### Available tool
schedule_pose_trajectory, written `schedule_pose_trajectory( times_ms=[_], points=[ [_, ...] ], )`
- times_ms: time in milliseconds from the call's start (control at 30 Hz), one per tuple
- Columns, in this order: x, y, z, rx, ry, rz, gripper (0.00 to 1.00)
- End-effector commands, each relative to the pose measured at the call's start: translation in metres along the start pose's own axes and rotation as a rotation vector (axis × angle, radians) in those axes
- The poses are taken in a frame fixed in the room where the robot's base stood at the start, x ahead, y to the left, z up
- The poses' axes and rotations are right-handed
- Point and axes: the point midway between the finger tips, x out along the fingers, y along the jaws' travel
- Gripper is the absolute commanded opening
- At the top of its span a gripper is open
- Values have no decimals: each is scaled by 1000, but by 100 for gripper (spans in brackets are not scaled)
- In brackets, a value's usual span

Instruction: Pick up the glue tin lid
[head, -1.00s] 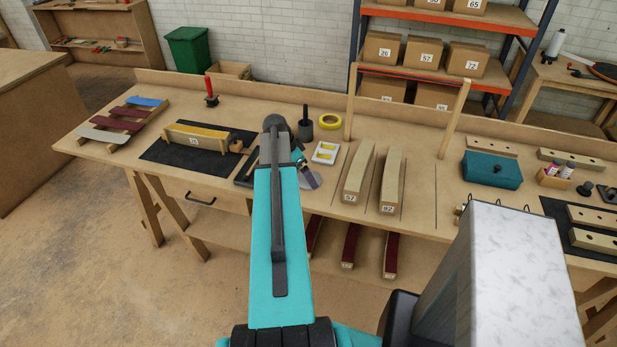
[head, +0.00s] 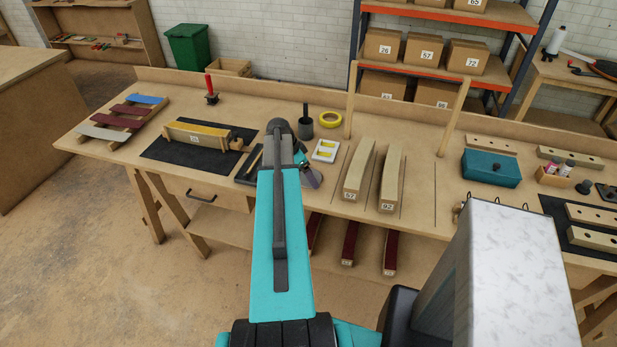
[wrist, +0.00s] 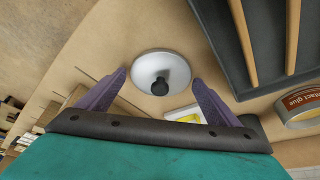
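The glue tin lid (wrist: 172,66) is a round grey disc with a black knob, lying on the bench in the wrist view. My gripper (wrist: 159,77) is open, its two purple fingers on either side of the lid's near part, with nothing held. I cannot tell how high the fingertips are above it. The glue tin (wrist: 303,104), labelled contact glue, is at the right edge of the wrist view. In the head view my arm hides the lid and tin, and only part of my gripper (head: 311,178) shows.
A dark tray (wrist: 237,78) with wooden sticks is close to the right finger. A white holder with yellow pieces (head: 325,151) stands beside the gripper, left of two curved wooden pieces (head: 360,170). A black pot (head: 305,128) and yellow tape roll (head: 330,119) stand behind.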

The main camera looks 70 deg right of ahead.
Motion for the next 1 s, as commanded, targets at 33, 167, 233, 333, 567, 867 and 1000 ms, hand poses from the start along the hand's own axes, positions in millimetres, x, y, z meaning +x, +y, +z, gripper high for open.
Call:
schedule_pose_trajectory(
  times_ms=[33, 167, 233, 333, 567, 867, 1000],
  points=[
    [0, 0, 0, 0, 0, 0, 77],
    [0, 0, 0, 0, 0, 0, 56],
    [0, 0, 0, 0, 0, 0, 56],
    [0, 0, 0, 0, 0, 0, 56],
    [-2, 0, -1, 0, 0, -1, 56],
    [-15, 0, -6, 1, 0, -1, 56],
    [-26, 0, -11, 1, 1, -2, 56]
  ],
)
